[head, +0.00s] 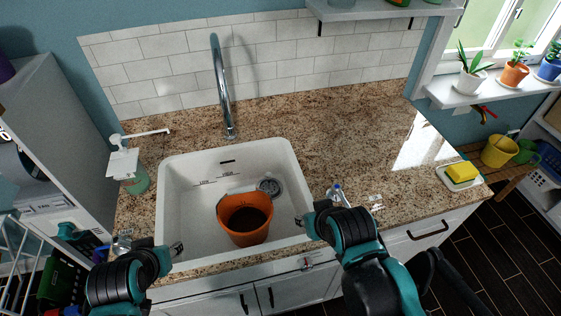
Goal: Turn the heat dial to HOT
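No dial with a readable HOT mark can be made out in the head view. A small silver and blue fitting (337,192) stands on the counter just right of the sink, with small white labels (376,202) beside it; I cannot tell whether it is the heat dial. My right gripper (305,222) is at the sink's front right rim, just left of and nearer than the fitting, apparently not holding it. My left gripper (172,250) is at the sink's front left corner, beside a small metal fitting (122,243). The opening of both grippers is unclear.
The white sink (180,190) holds an orange bucket (230,232) with dark contents. A curved faucet (223,90) stands behind it. A soap dispenser (130,170) is at left, a yellow sponge (461,172) at right. The granite counter (320,130) is mostly clear.

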